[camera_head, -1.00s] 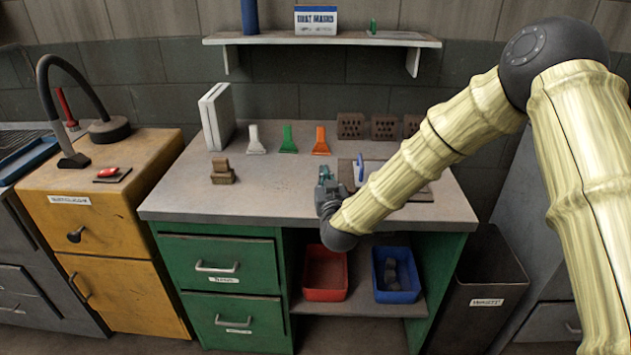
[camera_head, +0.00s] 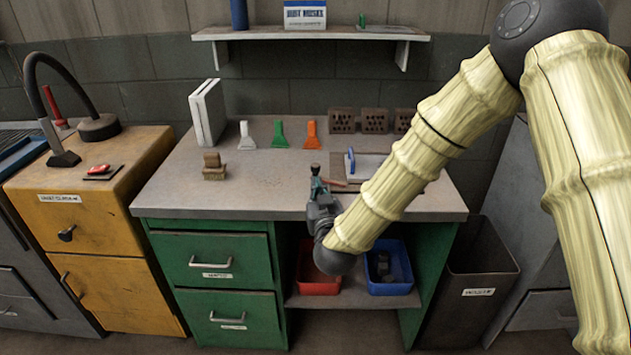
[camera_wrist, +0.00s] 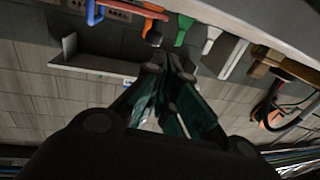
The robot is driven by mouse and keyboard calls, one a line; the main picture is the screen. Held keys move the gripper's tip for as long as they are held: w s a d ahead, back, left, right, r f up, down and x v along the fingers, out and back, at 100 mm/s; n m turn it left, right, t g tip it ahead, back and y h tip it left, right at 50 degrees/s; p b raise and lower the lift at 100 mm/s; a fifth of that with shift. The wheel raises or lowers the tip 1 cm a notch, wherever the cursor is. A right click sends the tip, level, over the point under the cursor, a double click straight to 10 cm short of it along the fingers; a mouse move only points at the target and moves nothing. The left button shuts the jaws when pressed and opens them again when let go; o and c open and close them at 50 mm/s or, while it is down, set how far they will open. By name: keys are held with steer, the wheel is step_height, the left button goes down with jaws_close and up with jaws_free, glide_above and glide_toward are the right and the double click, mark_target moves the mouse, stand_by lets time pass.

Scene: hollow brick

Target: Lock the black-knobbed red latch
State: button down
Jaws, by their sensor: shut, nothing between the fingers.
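I cannot make out the black-knobbed red latch for certain. A small reddish bar (camera_head: 335,183) shows just right of my gripper (camera_head: 316,186) at the bench's front part; it is too small to name. In the wrist view a red-orange piece with a dark end (camera_wrist: 154,32) shows beyond the fingertips; I cannot tell whether it is a latch or a scraper. My gripper is shut and empty, near the front edge of the grey bench top (camera_head: 265,195). It also shows in the wrist view (camera_wrist: 168,65). My forearm hides part of the bench's right side.
White, green (camera_head: 280,134) and orange (camera_head: 311,135) scrapers, bricks (camera_head: 374,121) and a blue-handled trowel (camera_head: 350,161) are on the bench. A brush (camera_head: 214,167) stands left. Red (camera_head: 318,288) and blue (camera_head: 390,288) bins sit below. A yellow cabinet (camera_head: 118,225) stands left.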

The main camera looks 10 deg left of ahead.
steer(key=shift+v, duration=2.65)
steer(key=shift+a+b, duration=0.15)
steer(key=shift+b, duration=0.25)
steer(key=n+y+b, duration=0.1)
steer(key=n+b, duration=0.2)
steer(key=n, duration=0.4)
steer(key=f+n+g+y+b, duration=0.1)
steer(key=n+b, duration=0.2)
steer(key=n, duration=0.4)
steer(key=n+y+b, duration=0.1)
steer(key=n+b, duration=0.2)
steer(key=n, duration=0.3)
steer(key=shift+a+f+n+g+y, duration=0.1)
steer(key=shift+f+n+g+y, duration=0.2)
steer(key=shift+n+y, duration=0.1)
steer(key=shift+r, duration=0.1)
